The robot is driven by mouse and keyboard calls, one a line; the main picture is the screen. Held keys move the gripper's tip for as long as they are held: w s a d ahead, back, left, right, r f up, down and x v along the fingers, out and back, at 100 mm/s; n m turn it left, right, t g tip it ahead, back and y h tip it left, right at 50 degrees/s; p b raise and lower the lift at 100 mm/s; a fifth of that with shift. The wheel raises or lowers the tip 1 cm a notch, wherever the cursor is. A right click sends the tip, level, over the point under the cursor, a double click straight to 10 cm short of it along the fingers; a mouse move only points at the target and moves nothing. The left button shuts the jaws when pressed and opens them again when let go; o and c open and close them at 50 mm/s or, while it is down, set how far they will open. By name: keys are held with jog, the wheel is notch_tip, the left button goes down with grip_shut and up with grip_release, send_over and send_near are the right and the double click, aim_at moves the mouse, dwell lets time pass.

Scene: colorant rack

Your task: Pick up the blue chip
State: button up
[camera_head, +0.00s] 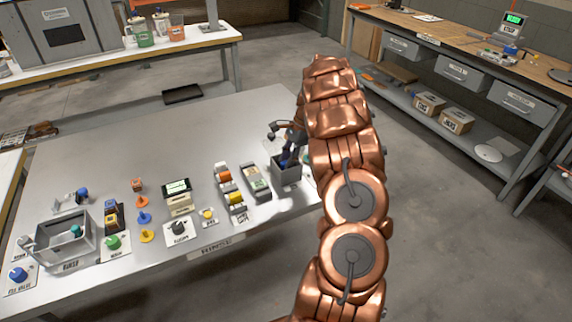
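My gripper (288,152) is small and dark in this view, low over a grey open bin (291,178) at the right end of the metal table. Blue shows at the fingertips and the bin's mouth. I cannot tell whether this is the blue chip or part of the gripper, nor whether the fingers are closed. A separate small blue piece (144,217) lies on the left part of the table, between an orange piece (138,186) and a yellow piece (147,236). My copper arm hides the table's right edge.
A rack with yellow, orange and white pieces (229,186) and a second rack (256,181) stand left of the bin. A grey tray (62,243), a display box (178,197) and knobs line the front. The table's back half is mostly clear.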

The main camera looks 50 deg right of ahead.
jog(key=shift+x, duration=0.8)
grip_shut()
jog(key=shift+r, duration=0.1)
